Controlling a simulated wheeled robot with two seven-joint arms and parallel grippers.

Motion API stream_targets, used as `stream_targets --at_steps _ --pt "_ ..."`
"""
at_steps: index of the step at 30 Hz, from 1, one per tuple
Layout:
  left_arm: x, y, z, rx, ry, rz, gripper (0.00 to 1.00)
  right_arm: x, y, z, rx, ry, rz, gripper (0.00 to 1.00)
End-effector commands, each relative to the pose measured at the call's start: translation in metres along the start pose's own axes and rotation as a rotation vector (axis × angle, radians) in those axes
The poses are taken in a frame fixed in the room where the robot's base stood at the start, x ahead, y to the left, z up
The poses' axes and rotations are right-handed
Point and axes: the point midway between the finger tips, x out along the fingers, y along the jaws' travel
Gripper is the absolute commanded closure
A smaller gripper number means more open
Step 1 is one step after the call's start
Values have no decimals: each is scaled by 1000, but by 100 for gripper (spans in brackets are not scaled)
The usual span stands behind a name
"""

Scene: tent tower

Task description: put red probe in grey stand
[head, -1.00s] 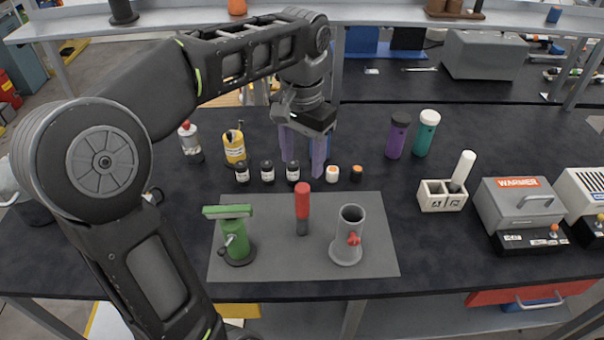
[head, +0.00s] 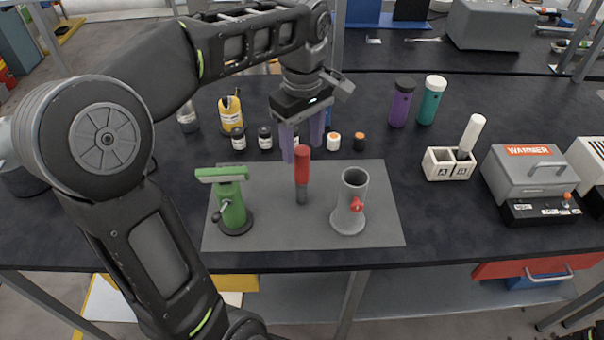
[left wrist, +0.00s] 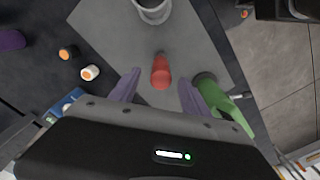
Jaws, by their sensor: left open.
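The red probe (head: 302,165), with a dark grey lower end, stands upright on the grey mat (head: 270,226). The grey stand (head: 350,205), an open-topped tube with a red knob, stands to its right on the mat. A green stand (head: 233,205) is to the probe's left. My left gripper (head: 301,152) is open and empty, its purple fingers just behind and above the probe. In the left wrist view the probe (left wrist: 161,72) lies between and beyond the open fingertips (left wrist: 160,82), and the grey stand (left wrist: 152,8) is at the top edge. My right gripper is not visible.
Several small bottles and a yellow bottle (head: 230,115) stand behind the mat. Purple (head: 401,103) and teal (head: 432,100) bottles stand farther right. A white two-slot holder (head: 447,165) and the warmer box (head: 533,180) are at right. The mat's front strip is clear.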

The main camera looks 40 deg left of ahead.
Motion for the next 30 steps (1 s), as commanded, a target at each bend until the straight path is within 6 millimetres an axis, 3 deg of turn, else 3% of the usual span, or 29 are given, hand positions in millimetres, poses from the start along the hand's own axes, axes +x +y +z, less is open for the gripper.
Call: stream_targets --at_steps 5,12,23,30 --pt "3 0 0 2 0 -1 45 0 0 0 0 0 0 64" --pt "24 -1 0 2 -1 -2 45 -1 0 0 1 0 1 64" --pt "29 0 0 3 0 -2 45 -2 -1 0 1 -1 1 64" --pt "59 -2 1 2 -2 -5 45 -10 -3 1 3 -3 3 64"
